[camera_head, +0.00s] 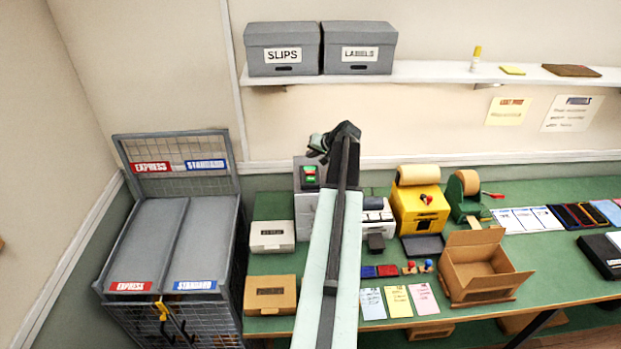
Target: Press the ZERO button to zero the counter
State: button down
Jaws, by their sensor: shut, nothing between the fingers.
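My gripper (318,146) is at the end of my raised arm, near the middle of the picture, and points left. It is shut and empty. It appears just above a grey machine (304,208) with a green and red switch panel (310,176) on its front. The gap between them in depth cannot be told. My arm hides the right side of this machine. A white and grey device (378,218) with a dark top stands just right of my arm, partly hidden by it. No ZERO label is readable, so I cannot tell which button is ZERO.
The green bench (547,262) holds a yellow machine (420,208), a tape dispenser (465,195), an open cardboard box (483,265), cards and stamps. Grey wire bins (172,245) stand at left. A shelf (430,73) with SLIPS (283,56) and LABELS (360,54) boxes is above.

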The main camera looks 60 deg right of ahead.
aim_at(312, 173)
notch_tip(312, 173, down, 5)
jog(key=b, duration=0.4)
jog(key=shift+f, duration=0.1)
dwell(1.5)
jog(key=shift+f+b, duration=0.3)
jog(key=shift+f+b, duration=0.45)
dwell(0.7)
jog(key=shift+r+p, duration=0.85)
